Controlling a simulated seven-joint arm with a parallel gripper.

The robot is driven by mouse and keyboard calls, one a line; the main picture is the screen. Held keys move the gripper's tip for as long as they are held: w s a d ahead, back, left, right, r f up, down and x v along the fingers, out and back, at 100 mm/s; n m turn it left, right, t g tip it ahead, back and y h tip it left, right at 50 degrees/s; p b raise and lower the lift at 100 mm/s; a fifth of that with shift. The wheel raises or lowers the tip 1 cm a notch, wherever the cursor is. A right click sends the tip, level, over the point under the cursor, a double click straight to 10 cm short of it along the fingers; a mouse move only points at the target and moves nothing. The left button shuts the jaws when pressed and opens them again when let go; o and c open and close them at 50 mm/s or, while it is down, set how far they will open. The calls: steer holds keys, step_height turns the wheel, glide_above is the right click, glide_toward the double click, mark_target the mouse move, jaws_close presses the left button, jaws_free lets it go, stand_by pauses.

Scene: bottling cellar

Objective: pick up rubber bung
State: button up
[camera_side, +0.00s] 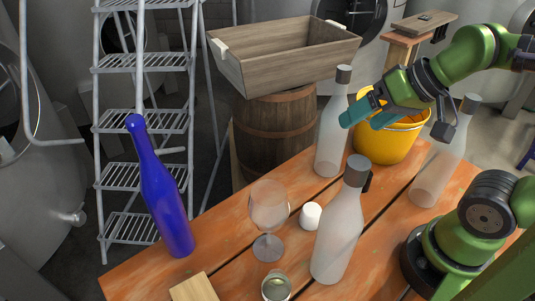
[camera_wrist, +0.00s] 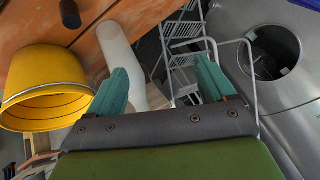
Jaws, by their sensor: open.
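A small white rounded piece (camera_side: 311,215), which looks like the rubber bung, sits on the orange plank table between the wine glass and the front frosted bottle. I do not make it out in the wrist view. My gripper (camera_side: 361,116) is above the table's back edge, in front of the yellow bucket and beside the back frosted bottle, well above and to the right of the white piece. Its teal fingers are apart with nothing between them held; they also show in the wrist view (camera_wrist: 162,78).
Frosted bottles (camera_side: 337,245) (camera_side: 332,135) (camera_side: 437,165), a wine glass (camera_side: 268,207), a blue bottle (camera_side: 165,200) and a small jar (camera_side: 276,288) crowd the table (camera_side: 220,242). Behind are a yellow bucket (camera_side: 388,142), a barrel (camera_side: 275,130) with a wooden crate (camera_side: 285,65), and a ladder (camera_side: 140,125).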

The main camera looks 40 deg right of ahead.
step_height(320, 180, down, 3)
steer(key=w+a+n+g, duration=0.2)
steer(key=a+n+g, duration=0.1)
steer(key=n, duration=0.1)
steer(key=n+g+h, duration=0.2)
steer(key=n+g, duration=0.2)
steer(key=n, duration=1.7)
glide_above(312, 209)
step_height(312, 209, down, 4)
steer(key=n, duration=0.9)
steer(key=f, duration=1.1)
steer(key=shift+w+d, duration=0.15)
steer(key=shift+w, duration=0.05)
steer(key=f, duration=0.5)
steer(key=shift+s, duration=0.2)
steer(key=c, duration=1.2)
steer(key=shift+o, duration=0.2)
